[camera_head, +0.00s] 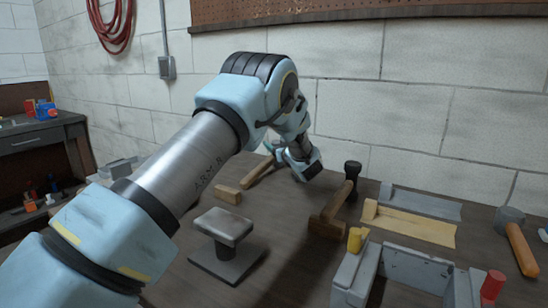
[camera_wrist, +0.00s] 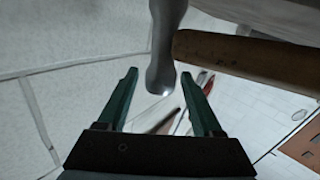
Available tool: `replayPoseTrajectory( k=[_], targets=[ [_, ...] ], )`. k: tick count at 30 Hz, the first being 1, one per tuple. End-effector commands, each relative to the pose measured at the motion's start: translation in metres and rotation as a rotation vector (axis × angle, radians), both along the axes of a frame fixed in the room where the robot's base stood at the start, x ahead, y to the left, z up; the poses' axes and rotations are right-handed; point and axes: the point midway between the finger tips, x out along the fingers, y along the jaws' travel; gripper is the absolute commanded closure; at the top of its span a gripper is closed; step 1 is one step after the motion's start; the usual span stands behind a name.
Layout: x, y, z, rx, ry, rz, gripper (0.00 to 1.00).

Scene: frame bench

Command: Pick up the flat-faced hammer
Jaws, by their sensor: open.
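My gripper (camera_wrist: 160,95) is open in the wrist view, with its two green fingers apart and nothing held between them. A hammer's grey metal head (camera_wrist: 166,45) lies beyond the fingertips, and its wooden handle (camera_wrist: 250,52) runs off to the right. In the head view my gripper is at the far side of the bench, mostly hidden by my wrist. A wooden handle (camera_head: 258,171) beside it seems to belong to this hammer; its head is largely hidden. I cannot tell whether its face is flat. Another hammer (camera_head: 522,250) with an orange handle lies at the right.
A brick wall (camera_head: 420,120) stands close behind.

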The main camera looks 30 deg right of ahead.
Motion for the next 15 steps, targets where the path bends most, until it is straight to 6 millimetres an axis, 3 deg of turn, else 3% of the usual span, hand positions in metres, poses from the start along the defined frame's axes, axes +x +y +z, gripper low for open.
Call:
replayPoseTrajectory(
  k=[4, 15],
  targets=[
    [-0.0003, -0.0001, -0.0002, 0.000, 0.000, 0.000, 0.34],
    [-0.0006, 0.0000, 0.0000, -0.001, -0.001, 0.000, 0.76]
  ],
)
